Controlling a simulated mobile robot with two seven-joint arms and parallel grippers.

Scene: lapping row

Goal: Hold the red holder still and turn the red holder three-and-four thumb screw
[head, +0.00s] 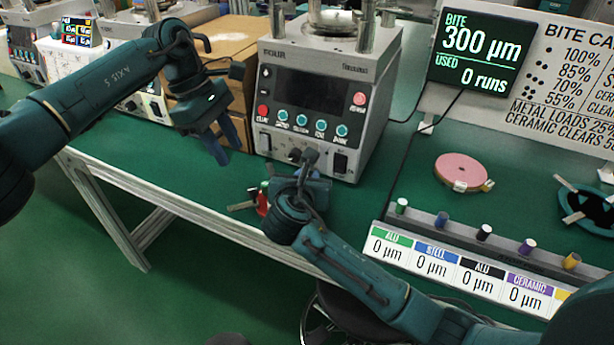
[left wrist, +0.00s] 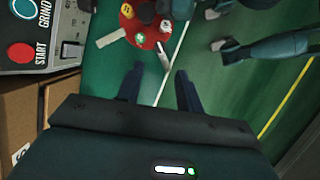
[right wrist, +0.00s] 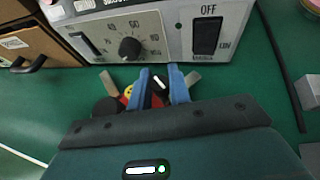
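The red holder (head: 263,203) lies on the green bench before the machine, partly hidden by my right arm. In the left wrist view the red round holder (left wrist: 145,33) shows light metal tabs and several small knobs with coloured tops. My left gripper (head: 228,158) is open and empty, pointing down, apart from the holder. Its spread fingers show in the left wrist view (left wrist: 158,75). My right gripper (right wrist: 160,72) is over the holder, with its blue fingers either side of a black knob with a white mark (right wrist: 158,87). I cannot tell whether they touch it. The screw numbers are not readable.
The grey lapping machine (head: 325,95) stands right behind the holder, beside a cardboard box (head: 215,60). A pink disc (head: 462,168) lies on the bench at right. A rack with coloured knobs (head: 480,245) and labels stands at front right. The bench's front edge is near the holder.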

